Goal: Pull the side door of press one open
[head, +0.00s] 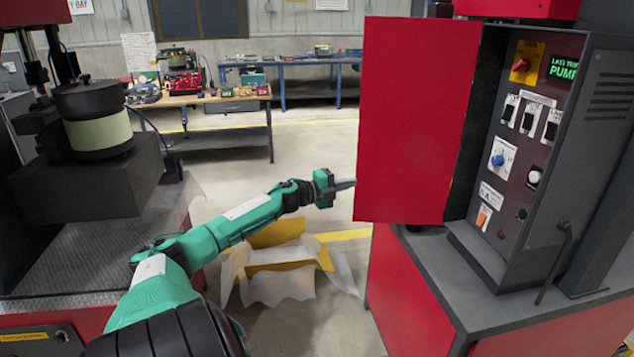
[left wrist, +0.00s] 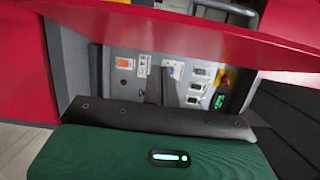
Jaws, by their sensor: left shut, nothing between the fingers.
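The red side door (head: 415,120) of the press on the right stands swung open, its edge joined near the grey cabinet (head: 590,150). The control panel (head: 525,135) beside it is exposed. My left gripper (head: 347,184) is shut and empty, its tips close to the door's lower left edge; I cannot tell whether they touch it. In the left wrist view the door (left wrist: 190,35) crosses the top, with the control panel (left wrist: 125,80) beyond the fingers (left wrist: 169,85). My right gripper is not in view.
A dark machine (head: 95,130) stands on a metal-plated base at the left. A torn-looking yellow and white box (head: 285,260) lies on the floor below my left arm. Workbenches (head: 220,100) stand at the back.

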